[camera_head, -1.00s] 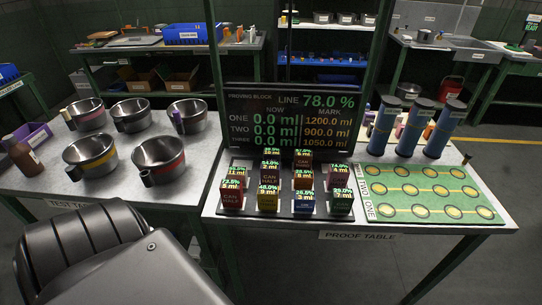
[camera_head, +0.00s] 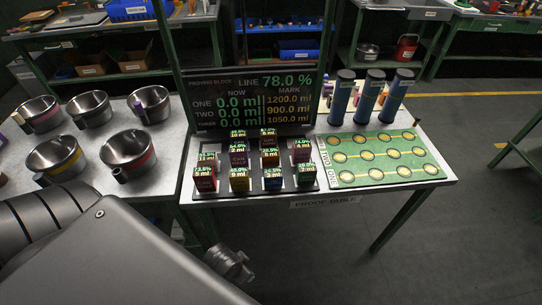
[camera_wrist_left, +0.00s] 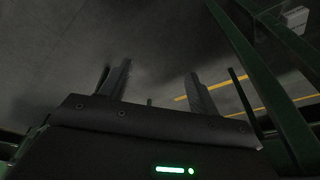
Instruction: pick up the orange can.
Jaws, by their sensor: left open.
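Several small labelled cans stand in rows on a dark rack (camera_head: 278,197) on the proof table, in front of the display board. Darker reddish cans stand behind, partly hidden. I cannot pick out which one is orange. My left gripper (camera_wrist_left: 158,92) is open and empty in the left wrist view, over dark floor, away from the cans. My left arm crosses the lower left of the head view. My right gripper is out of view.
The display board (camera_head: 248,102) stands behind the cans. Blue cylinders (camera_head: 370,97) and a green mat (camera_head: 378,160) with yellow-ringed circles are to their right. Metal pots (camera_head: 127,152) stand on the left table. Green table legs (camera_wrist_left: 262,105) and yellow floor lines show in the wrist view.

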